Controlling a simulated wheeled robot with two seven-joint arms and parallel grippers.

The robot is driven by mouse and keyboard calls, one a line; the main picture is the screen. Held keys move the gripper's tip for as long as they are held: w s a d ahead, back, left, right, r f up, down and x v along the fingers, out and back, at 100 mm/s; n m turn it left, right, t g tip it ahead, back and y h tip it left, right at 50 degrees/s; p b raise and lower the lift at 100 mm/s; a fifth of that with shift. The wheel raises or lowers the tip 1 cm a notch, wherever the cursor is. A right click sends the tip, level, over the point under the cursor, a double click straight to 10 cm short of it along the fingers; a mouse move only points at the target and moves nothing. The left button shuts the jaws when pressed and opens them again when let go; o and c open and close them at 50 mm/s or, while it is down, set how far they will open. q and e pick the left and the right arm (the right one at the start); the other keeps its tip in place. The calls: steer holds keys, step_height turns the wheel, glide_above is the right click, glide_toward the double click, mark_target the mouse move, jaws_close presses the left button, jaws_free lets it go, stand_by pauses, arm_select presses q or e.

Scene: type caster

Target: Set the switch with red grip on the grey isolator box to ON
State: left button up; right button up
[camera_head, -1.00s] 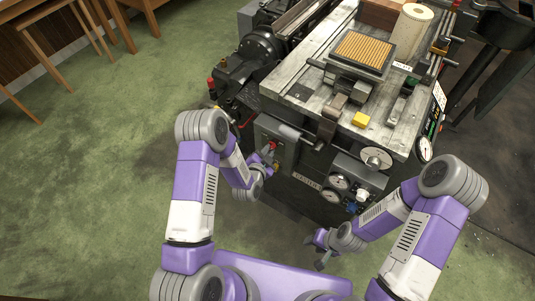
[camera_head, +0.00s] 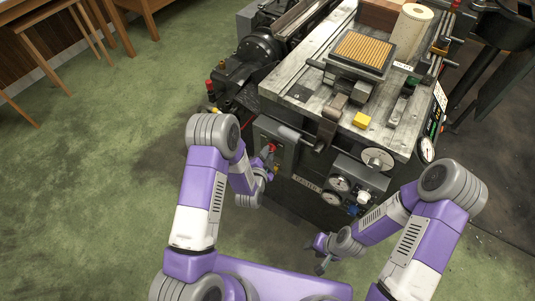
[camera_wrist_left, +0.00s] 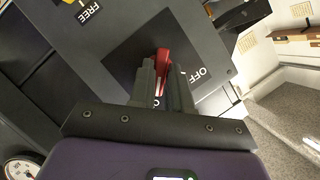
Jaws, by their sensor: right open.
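The grey isolator box (camera_head: 287,157) is on the front of the machine; its dark face fills the upper part of the left wrist view (camera_wrist_left: 120,45). Its switch has a red grip (camera_head: 272,148), which also shows in the left wrist view (camera_wrist_left: 163,58). My left gripper (camera_wrist_left: 164,72) has one finger on each side of the red grip, close against it, and looks shut on it. An OFF label (camera_wrist_left: 196,75) is right of the fingers; another label below them is mostly hidden. My right gripper (camera_head: 318,255) is open and empty, low and away from the box.
A FREE label (camera_wrist_left: 89,13) with a yellow mark is on the panel. Gauges and a blue knob (camera_head: 351,210) are on the machine front, right of the box. The machine's worktop (camera_head: 310,90) carries several parts. Green floor (camera_head: 90,180) is open at left.

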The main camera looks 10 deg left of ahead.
arm_select(q)
steer(key=o, duration=0.3)
steer(key=p+v, duration=0.1)
steer(key=v, duration=0.6)
steer(key=shift+s, duration=0.35)
steer(key=s+d+f+n+g+h+p, duration=0.1)
steer(key=s+f+n+g, duration=0.1)
steer(key=s+n+g, duration=0.2)
steer(key=s+d+f+n+g+h+p, duration=0.1)
steer(key=s+n+g, duration=0.3)
steer(key=s, duration=0.5)
steer(key=s+d+f+n+g+h+p, duration=0.1)
steer(key=s+d+f+n+g+p, duration=0.1)
steer(key=s+f+n+g, duration=0.2)
steer(key=shift+s+n+g, duration=0.6)
steer(key=shift+s+g, duration=0.6)
steer(key=shift+s, duration=0.1)
